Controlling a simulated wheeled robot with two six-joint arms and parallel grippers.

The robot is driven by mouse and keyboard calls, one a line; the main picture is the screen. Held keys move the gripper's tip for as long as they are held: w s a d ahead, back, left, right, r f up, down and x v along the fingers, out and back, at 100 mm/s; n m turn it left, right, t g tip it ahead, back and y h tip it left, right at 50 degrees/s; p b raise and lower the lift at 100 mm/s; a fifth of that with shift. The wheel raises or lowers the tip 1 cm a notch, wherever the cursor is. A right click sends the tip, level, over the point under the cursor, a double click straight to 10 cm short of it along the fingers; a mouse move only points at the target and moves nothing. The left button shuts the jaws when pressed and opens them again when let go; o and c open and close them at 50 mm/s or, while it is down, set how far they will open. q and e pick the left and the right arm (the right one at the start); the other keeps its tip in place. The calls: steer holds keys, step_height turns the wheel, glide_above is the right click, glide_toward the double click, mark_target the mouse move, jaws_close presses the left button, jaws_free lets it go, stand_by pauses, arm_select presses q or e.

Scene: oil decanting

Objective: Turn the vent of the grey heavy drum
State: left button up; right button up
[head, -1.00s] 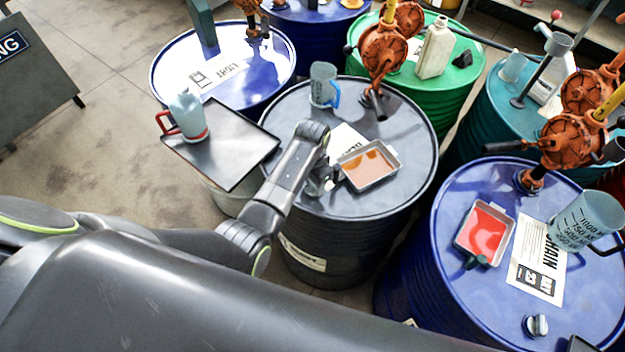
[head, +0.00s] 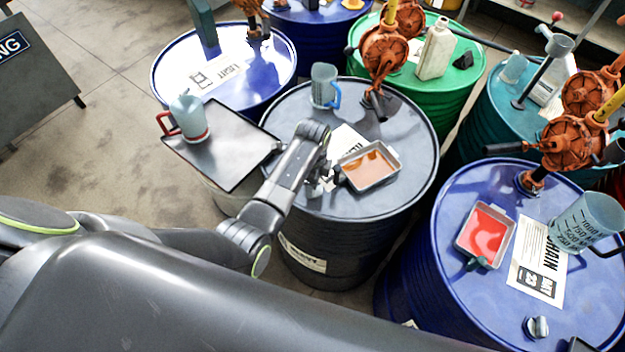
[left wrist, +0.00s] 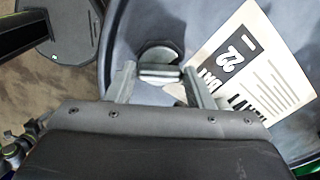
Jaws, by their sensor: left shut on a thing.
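The grey heavy drum (head: 400,190) stands in the middle of the head view, with a paper label and an orange hand pump on its top. Its vent (left wrist: 160,72), a grey cap with a raised grip bar, shows in the left wrist view between my fingers. My left gripper (left wrist: 160,75) is shut on the vent's bar from above. In the head view my left gripper (head: 318,180) is low at the drum's near left, and my own arm partly hides the vent. My right gripper is not in view.
A tray of amber oil (head: 370,167) lies right of my gripper. A blue-handled jug (head: 324,86) stands behind. A dark tray with a red-handled jug (head: 188,117) is at left. The blue drum (head: 400,270) is at right.

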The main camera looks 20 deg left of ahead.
arm_select(q)
steer(key=shift+w+m, duration=0.1)
steer(key=shift+m, duration=1.3)
steer(key=o, duration=1)
steer(key=shift+d, duration=0.1)
